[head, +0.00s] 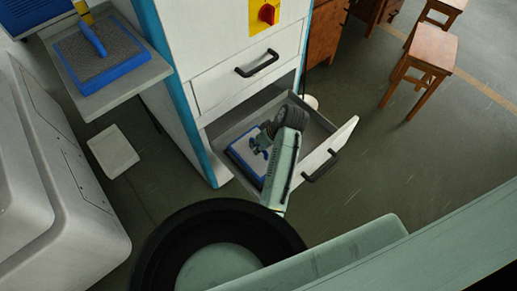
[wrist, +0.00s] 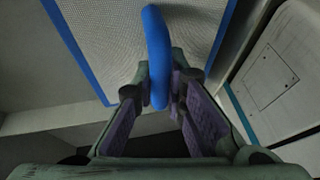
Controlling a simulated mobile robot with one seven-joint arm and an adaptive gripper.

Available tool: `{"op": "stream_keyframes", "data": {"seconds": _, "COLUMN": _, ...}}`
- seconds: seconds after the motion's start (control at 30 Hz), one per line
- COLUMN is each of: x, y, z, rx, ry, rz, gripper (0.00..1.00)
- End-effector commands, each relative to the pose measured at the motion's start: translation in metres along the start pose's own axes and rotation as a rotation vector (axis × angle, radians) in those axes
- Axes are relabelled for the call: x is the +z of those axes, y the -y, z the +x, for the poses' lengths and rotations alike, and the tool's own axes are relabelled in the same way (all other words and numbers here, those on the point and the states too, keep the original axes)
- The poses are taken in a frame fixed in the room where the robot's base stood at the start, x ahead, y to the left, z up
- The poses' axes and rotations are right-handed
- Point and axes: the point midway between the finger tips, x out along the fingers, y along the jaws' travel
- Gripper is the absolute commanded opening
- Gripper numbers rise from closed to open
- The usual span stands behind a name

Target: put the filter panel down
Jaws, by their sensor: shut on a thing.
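The filter panel, a grey mesh pad with a blue frame and blue handle, is in the open drawer in the head view (head: 240,157). In the wrist view its mesh (wrist: 115,45) fills the upper middle, with the blue handle (wrist: 156,45) between my fingers. My gripper (head: 264,145) reaches down into the drawer and is shut on the handle; it also shows in the wrist view (wrist: 160,80). My arm hides part of the panel. I cannot tell whether the panel touches the drawer floor (head: 228,130).
A second blue-framed pad (head: 96,58) with a blue and yellow handle lies on a side shelf (head: 150,75). The drawer front (head: 335,140) stands out from the white cabinet (head: 215,35). A wooden stool (head: 430,50) stands at right, with open floor before it.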

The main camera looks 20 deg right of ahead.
Motion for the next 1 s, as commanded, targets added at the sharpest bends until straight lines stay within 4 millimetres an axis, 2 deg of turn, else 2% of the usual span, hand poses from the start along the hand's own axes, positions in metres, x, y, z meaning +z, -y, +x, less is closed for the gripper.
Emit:
{"op": "stream_keyframes", "data": {"seconds": 0.1, "x": 0.007, "y": -0.002, "z": 0.016, "rx": -0.003, "ry": 0.001, "rz": 0.002, "gripper": 0.00}}
{"op": "stream_keyframes", "data": {"seconds": 0.2, "x": 0.010, "y": -0.004, "z": 0.024, "rx": -0.001, "ry": 0.000, "rz": 0.000, "gripper": 0.00}}
{"op": "stream_keyframes", "data": {"seconds": 0.57, "x": 0.011, "y": -0.005, "z": 0.028, "rx": -0.001, "ry": 0.000, "rz": 0.000, "gripper": 0.00}}
{"op": "stream_keyframes", "data": {"seconds": 0.6, "x": 0.012, "y": -0.005, "z": 0.029, "rx": -0.001, "ry": 0.001, "rz": 0.000, "gripper": 0.12}}
{"op": "stream_keyframes", "data": {"seconds": 0.9, "x": 0.011, "y": -0.005, "z": 0.028, "rx": -0.001, "ry": 0.000, "rz": 0.000, "gripper": 0.32}}
{"op": "stream_keyframes", "data": {"seconds": 1.0, "x": 0.011, "y": -0.005, "z": 0.028, "rx": -0.001, "ry": 0.000, "rz": 0.000, "gripper": 0.32}}
